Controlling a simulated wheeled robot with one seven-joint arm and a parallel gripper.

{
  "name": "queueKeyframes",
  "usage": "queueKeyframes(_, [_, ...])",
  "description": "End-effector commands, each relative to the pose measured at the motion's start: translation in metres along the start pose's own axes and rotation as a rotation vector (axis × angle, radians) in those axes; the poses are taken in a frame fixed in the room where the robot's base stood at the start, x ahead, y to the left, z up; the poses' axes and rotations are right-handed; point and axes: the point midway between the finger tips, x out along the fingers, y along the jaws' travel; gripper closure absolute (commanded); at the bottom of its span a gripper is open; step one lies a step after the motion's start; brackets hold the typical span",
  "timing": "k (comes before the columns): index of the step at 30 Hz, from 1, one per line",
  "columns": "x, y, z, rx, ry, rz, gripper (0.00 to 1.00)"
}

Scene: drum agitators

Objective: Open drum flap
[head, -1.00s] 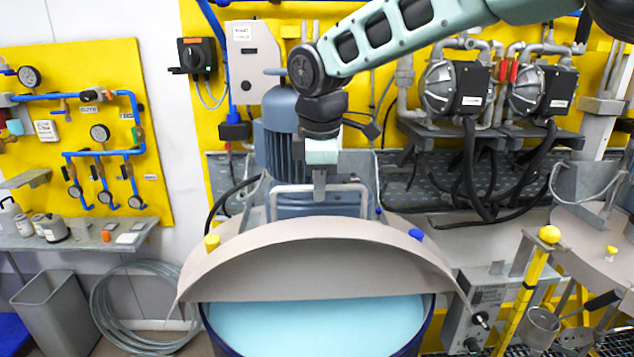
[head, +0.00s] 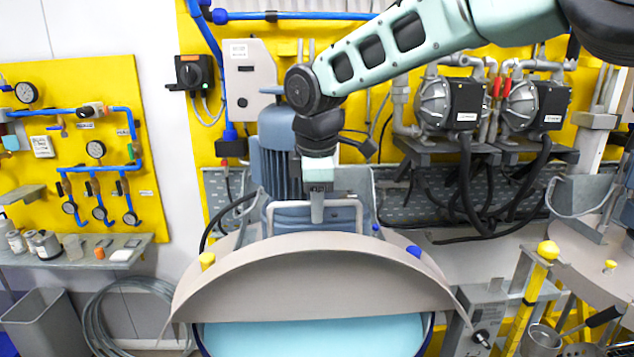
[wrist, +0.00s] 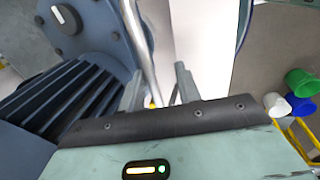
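The drum (head: 428,335) stands at the bottom centre of the head view, with pale blue contents (head: 310,335) showing at its front. Its grey curved flap (head: 310,275) is tilted up along the front, leaving an opening below its lower edge. My gripper (head: 317,214) points down behind the flap's upper edge, in front of the blue motor (head: 278,150) and near a grey tube frame (head: 345,204). The contact between fingertips and flap cannot be made out.
A yellow knob (head: 207,260) and a blue knob (head: 414,251) flank the flap. A yellow post (head: 530,295) and a control box (head: 477,322) stand right of the drum. Pumps with hoses (head: 450,103) hang behind. A shelf (head: 80,250) and bin (head: 45,325) are at left.

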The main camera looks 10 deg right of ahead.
Motion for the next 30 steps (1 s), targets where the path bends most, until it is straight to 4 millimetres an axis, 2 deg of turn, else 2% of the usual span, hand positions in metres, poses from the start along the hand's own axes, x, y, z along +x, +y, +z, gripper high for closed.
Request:
queueKeyframes(5, [-0.021, 0.001, -0.001, 0.001, 0.005, 0.006, 0.67])
queueKeyframes(21, [-0.142, 0.000, 0.000, 0.001, 0.002, 0.002, 0.67])
queueKeyframes(24, [-0.157, 0.000, 0.000, 0.000, 0.001, 0.001, 0.67])
queueKeyframes(30, [-0.170, 0.000, 0.000, 0.000, -0.001, -0.001, 0.67])
